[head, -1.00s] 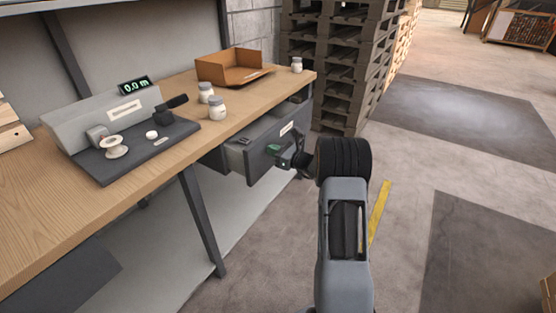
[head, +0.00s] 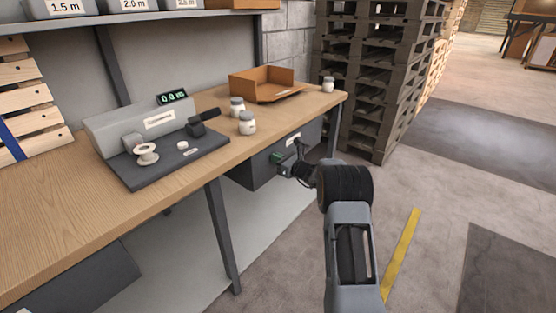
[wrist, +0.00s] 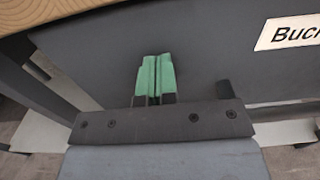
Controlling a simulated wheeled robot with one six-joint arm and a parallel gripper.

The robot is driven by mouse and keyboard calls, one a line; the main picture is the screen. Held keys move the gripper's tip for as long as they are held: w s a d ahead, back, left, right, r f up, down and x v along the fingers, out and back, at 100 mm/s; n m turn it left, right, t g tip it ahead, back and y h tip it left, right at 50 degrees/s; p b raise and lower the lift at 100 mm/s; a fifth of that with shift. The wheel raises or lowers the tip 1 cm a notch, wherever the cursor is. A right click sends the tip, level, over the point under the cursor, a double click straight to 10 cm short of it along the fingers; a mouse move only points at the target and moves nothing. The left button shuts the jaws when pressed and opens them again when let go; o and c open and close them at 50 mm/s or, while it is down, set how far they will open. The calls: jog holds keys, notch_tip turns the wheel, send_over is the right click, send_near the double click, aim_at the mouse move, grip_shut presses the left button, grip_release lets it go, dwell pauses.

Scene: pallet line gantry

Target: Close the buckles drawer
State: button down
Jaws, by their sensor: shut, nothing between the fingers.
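The grey buckles drawer (head: 256,172) hangs under the right part of the workbench. Its front is level with the bench frame, and no open interior shows in the head view. In the wrist view the drawer front (wrist: 210,60) fills the upper part, with a white label (wrist: 288,32) reading "Buck", the rest cut off. My gripper (head: 279,158) is at the drawer front, below the label. Its green fingertips (wrist: 155,72) are together with nothing between them. They are against or very close to the front; I cannot tell if they touch.
The wooden workbench (head: 65,210) holds a measuring device (head: 150,125), white jars (head: 247,124) and an orange-brown open box (head: 262,84). A dark pallet stack (head: 378,80) stands beyond the bench's right end. The floor to the right is clear, with a yellow line (head: 402,255).

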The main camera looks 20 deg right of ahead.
jog(key=shift+w+r, duration=0.1)
jog(key=shift+r, duration=0.2)
jog(key=p+v, duration=0.2)
jog(key=v, duration=1.2)
jog(key=s+a+f+n+g+p, duration=0.1)
jog(key=s+a+f+n+g, duration=0.4)
jog(key=s+n+g, duration=0.2)
jog(key=s+a+r+n+g+h+p, duration=0.3)
jog(key=s+r+n+g+p, duration=0.1)
jog(key=s+r+n+p, duration=0.3)
jog(key=s+a+r+n+g+h+p, duration=0.25)
jog(key=s+a+r+n+p, duration=0.2)
jog(key=s+r+n, duration=0.35)
jog(key=s+a+r+n+t+h+p, duration=0.1)
jog(key=s+r+n+h+p, duration=0.1)
jog(key=r+p, duration=0.4)
jog(key=s+a+r+n+t+h+p, duration=0.1)
jog(key=s+r+n+p, duration=0.4)
jog(key=r, duration=1)
jog(key=shift+s+r+h+p, duration=0.25)
jog(key=shift+s+h+p, duration=0.5)
jog(key=shift+p, duration=0.5)
